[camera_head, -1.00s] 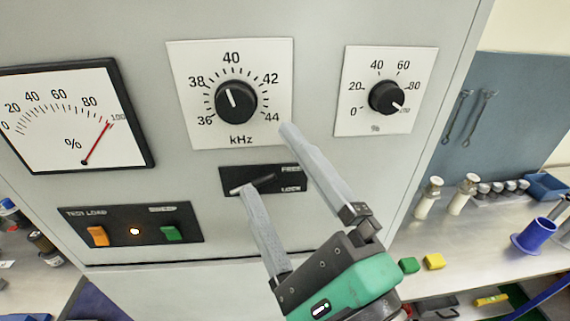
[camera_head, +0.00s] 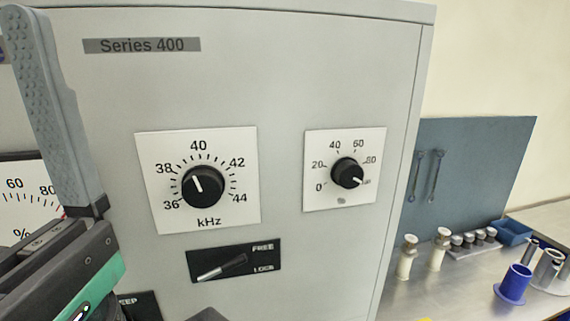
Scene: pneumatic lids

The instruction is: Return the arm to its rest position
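My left gripper (camera_head: 45,100) is at the left edge, close to the camera. One grey finger points up, its studded pad bare. The other finger is mostly outside the picture, but the exposed pad shows a gap and nothing held. The green and black gripper body is cut off at the lower left. The gripper is apart from the FREE/LOCK lever (camera_head: 221,269), whose metal handle slants down to the left on a black plate. My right gripper is not in view.
The grey Series 400 cabinet (camera_head: 285,85) carries a kHz knob (camera_head: 203,186) and a smaller percent knob (camera_head: 347,173). The gripper partly covers the meter (camera_head: 22,200). At right, a bench holds white cylinders (camera_head: 407,257), a blue cup (camera_head: 514,285) and a blue bin (camera_head: 511,232).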

